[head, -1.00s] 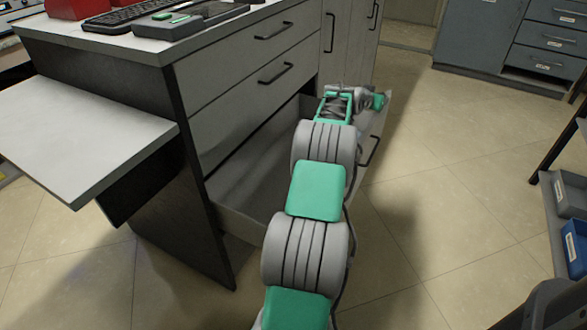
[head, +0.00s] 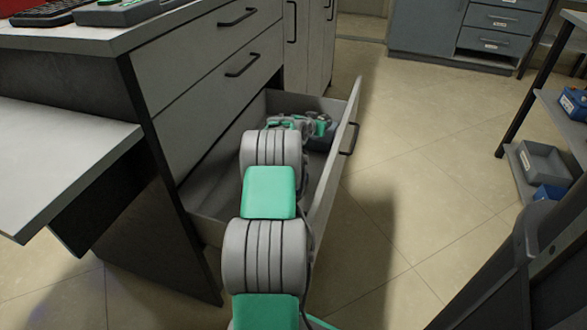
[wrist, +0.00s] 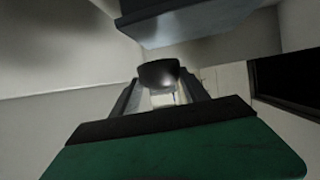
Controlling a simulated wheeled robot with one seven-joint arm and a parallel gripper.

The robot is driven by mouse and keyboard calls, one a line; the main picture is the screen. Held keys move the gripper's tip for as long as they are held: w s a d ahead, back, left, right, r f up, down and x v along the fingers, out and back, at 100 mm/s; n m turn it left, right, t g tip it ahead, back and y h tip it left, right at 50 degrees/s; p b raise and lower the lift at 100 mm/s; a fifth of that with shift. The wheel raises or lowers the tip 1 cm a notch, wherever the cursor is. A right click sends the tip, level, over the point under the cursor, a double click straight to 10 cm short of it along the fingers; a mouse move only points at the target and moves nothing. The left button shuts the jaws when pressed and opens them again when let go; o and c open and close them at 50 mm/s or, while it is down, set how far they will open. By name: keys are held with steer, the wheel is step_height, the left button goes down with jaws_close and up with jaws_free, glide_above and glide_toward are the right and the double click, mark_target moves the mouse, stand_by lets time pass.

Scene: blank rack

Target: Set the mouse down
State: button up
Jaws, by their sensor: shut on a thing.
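The mouse (wrist: 158,73) is a dark, rounded thing between the fingertips of my gripper (wrist: 158,92) in the wrist view. The fingers are shut on it, and only its end shows. In the head view my gripper (head: 318,124) is at the far end of the open bottom drawer (head: 207,199), partly hidden behind my own arm. The mouse cannot be made out in the head view. I cannot tell whether it touches the drawer floor.
A dark blue-grey box-like thing (wrist: 190,22) is close to the fingers in the wrist view. The drawer's near part looks empty. Its front has a dark handle (head: 349,139). A keyboard (head: 50,12) lies on the counter above.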

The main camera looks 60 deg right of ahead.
steer(key=a+f+b, duration=0.1)
steer(key=a+f, duration=0.1)
steer(key=w+a+f+b, duration=0.1)
steer(key=a+f, duration=0.1)
steer(key=a, duration=0.1)
steer(key=w+a+f+b, duration=0.1)
steer(key=a+f, duration=0.1)
steer(key=a, duration=0.1)
steer(key=shift+a+f, duration=0.15)
steer(key=shift+a, duration=0.05)
steer(key=shift+a+f, duration=0.25)
steer(key=shift+f, duration=0.05)
steer(key=f+b, duration=0.1)
steer(key=f, duration=0.1)
steer(key=a+f+b, duration=0.1)
steer(key=f+b, duration=0.1)
steer(key=f, duration=0.1)
steer(key=shift+w+a, duration=0.1)
steer(key=shift+a, duration=0.1)
steer(key=shift+r, duration=0.2)
steer(key=o, duration=1.6)
steer(key=shift+a+r, duration=0.15)
steer(key=p+v, duration=0.4)
steer(key=v, duration=0.7)
steer(key=shift+a, duration=0.35)
steer(key=shift+r+p, duration=0.15)
steer(key=shift+p, duration=0.15)
